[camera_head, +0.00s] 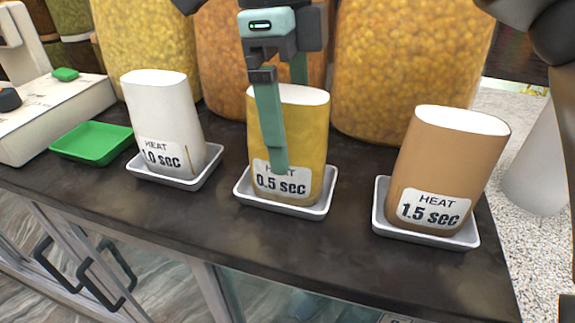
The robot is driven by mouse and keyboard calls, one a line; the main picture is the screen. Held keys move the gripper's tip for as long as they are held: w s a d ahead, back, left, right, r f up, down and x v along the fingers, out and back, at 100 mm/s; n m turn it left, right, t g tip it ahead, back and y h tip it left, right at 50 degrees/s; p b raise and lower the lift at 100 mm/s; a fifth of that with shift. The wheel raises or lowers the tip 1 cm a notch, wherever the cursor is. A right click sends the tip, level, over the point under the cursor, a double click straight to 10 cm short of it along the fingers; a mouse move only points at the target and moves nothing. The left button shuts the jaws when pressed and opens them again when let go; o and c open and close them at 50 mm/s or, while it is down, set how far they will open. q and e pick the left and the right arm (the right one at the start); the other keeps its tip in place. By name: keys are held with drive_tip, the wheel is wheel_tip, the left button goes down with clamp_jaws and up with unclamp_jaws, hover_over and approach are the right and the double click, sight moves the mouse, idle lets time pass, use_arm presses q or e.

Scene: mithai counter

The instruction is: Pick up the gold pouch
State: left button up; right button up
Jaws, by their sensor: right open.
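The gold pouch (313,150) stands upright in a small grey tray (285,208) in the middle of the counter. Its label reads HEAT 0.5 sec. My right gripper (286,140) points down at it and is open. One teal finger hangs in front of the pouch and covers part of the label. The other finger goes down behind the pouch's top, and its tip is hidden. I cannot tell whether either finger touches the pouch. My left gripper is not in view.
A white pouch (160,110) labelled 1.0 sec stands in a tray to the left. A brown pouch (450,160) labelled 1.5 sec stands in a tray to the right. Large jars (405,70) stand close behind. A green tray (92,141) lies beside a white device (50,115) at left.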

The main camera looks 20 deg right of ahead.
drive_tip(key=shift+f, duration=0.25)
idle(0.3)
clamp_jaws()
idle(0.9)
